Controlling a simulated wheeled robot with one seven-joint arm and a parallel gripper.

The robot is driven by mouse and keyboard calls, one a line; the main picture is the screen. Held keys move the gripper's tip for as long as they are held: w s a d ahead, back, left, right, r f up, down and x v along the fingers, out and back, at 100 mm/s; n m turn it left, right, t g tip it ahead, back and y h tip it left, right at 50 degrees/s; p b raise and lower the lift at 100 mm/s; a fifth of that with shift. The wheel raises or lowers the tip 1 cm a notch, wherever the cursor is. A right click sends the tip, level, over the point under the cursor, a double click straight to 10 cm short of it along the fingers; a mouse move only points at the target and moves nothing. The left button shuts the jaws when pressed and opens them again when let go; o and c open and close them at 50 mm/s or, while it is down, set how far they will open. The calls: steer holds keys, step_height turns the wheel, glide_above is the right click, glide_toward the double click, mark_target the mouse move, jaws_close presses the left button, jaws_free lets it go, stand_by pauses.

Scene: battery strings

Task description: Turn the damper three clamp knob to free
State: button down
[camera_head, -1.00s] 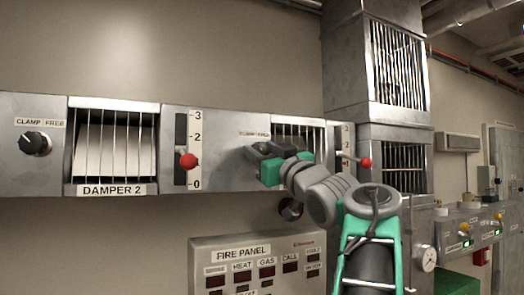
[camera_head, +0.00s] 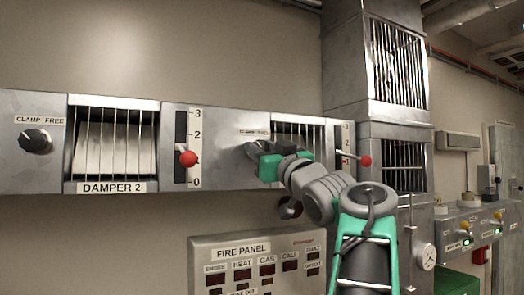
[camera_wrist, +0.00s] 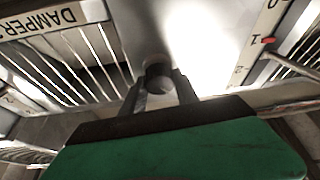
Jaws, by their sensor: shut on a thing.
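The damper three clamp knob (camera_wrist: 158,74) is a dark round knob on the grey panel, seen between my fingertips in the wrist view. My gripper (camera_wrist: 159,92) is shut on it, with one finger on each side. In the head view my gripper (camera_head: 252,149) is at the panel just below the clamp and free label (camera_head: 255,132) and hides the knob there. The knob's pointer cannot be made out. The damper three grille (camera_head: 298,135) is right of the gripper, partly covered by my arm.
The damper three lever with a red ball (camera_head: 366,161) sticks out just right of my wrist. Damper 2's red lever ball (camera_head: 188,159) and its black clamp knob (camera_head: 35,141) are to the left. The fire panel (camera_head: 257,263) is below. A metal duct (camera_head: 348,62) rises behind my arm.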

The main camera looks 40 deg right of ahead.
steer(key=m+h, duration=0.1)
steer(key=m, duration=0.2)
steer(key=m+h+b, duration=0.1)
steer(key=m, duration=0.1)
steer(key=shift+a+m+g+h, duration=0.15)
steer(key=shift+m+g+h, duration=0.15)
steer(key=shift+m+g, duration=0.1)
steer(key=m+g+h, duration=0.1)
steer(key=m, duration=0.2)
steer(key=m+g+h, duration=0.1)
steer(key=m, duration=0.2)
steer(key=shift+h, duration=0.4)
steer(key=m+g, duration=0.1)
steer(key=m, duration=0.2)
steer(key=m+g+h+p, duration=0.1)
steer(key=m, duration=0.3)
steer(key=shift+r+g+p, duration=0.15)
steer(key=shift+g+p, duration=0.15)
steer(key=shift+g, duration=0.1)
steer(key=shift+m+g+p, duration=0.45)
steer(key=shift+m+g, duration=0.15)
steer(key=shift+m, duration=1.1)
steer(key=c, duration=0.9)
jaws_free()
steer(key=shift+c, duration=0.2)
